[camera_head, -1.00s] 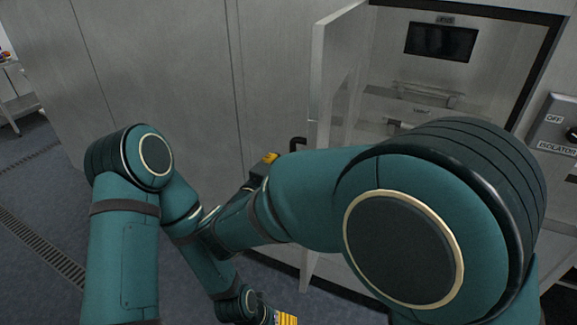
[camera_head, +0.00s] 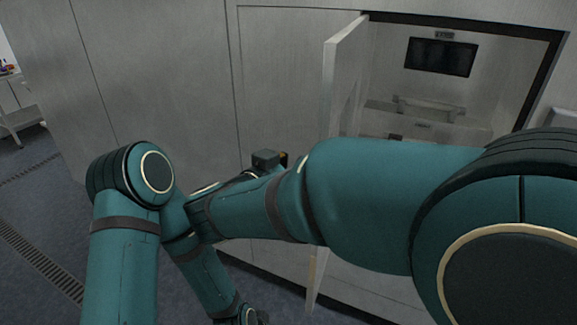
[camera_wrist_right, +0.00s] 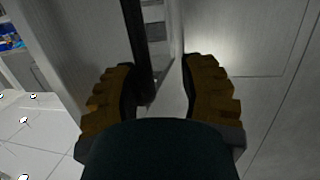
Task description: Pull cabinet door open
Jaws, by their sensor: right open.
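The cabinet door (camera_head: 343,75) stands partly open in the head view, seen nearly edge-on, with the lit cabinet interior (camera_head: 385,65) to its right. My right arm crosses in front of its lower part and hides the black handle. A little of my right gripper (camera_head: 283,159) shows above the forearm, left of the door. In the right wrist view my right gripper (camera_wrist_right: 160,95) is open, its yellow fingers apart. A dark vertical bar (camera_wrist_right: 138,45) shows beyond and between them; I cannot tell whether it is the handle or an edge. My left gripper's fingers are out of view.
A dark screen (camera_head: 440,57) and a shelf (camera_head: 425,108) are inside the cabinet. Grey panels (camera_head: 160,70) line the wall to the left. A floor drain grate (camera_head: 40,262) and open floor lie at the left, with a trolley (camera_head: 22,112) far off.

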